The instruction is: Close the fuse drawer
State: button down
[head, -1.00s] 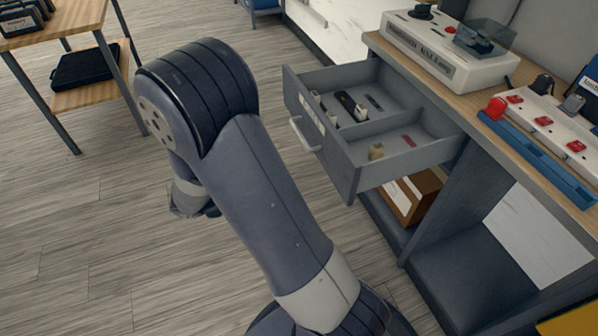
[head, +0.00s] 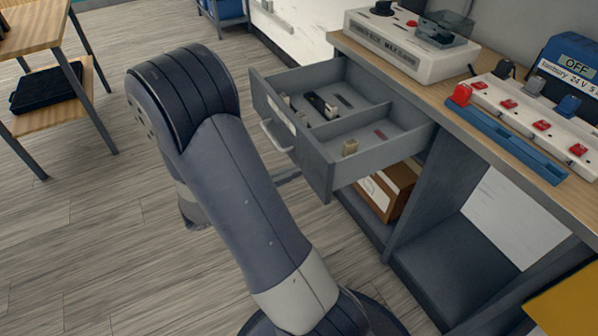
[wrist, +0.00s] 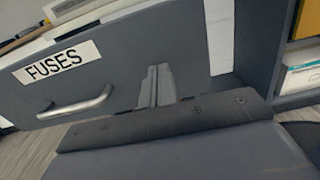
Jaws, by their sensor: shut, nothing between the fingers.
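The fuse drawer (head: 318,157) is pulled out of the grey workbench, with several small fuses and parts in its divided inside. In the wrist view its grey front (wrist: 200,50) fills the upper picture, with a "FUSES" label (wrist: 62,63) and a silver bar handle (wrist: 76,106) at the left. My gripper (wrist: 156,82) is shut and empty. Its fingers point at the front, to the right of the handle; I cannot tell whether they touch it. In the head view my arm hides most of the gripper.
The workbench top (head: 440,90) carries a white charger unit (head: 408,45), a power strip with red switches (head: 525,112) and a blue box (head: 575,75). A cardboard box (head: 388,190) sits on the shelf below the drawer. Open floor lies at left, beside a wooden table (head: 35,28).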

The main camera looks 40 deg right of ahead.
jog(key=shift+x, duration=1.4)
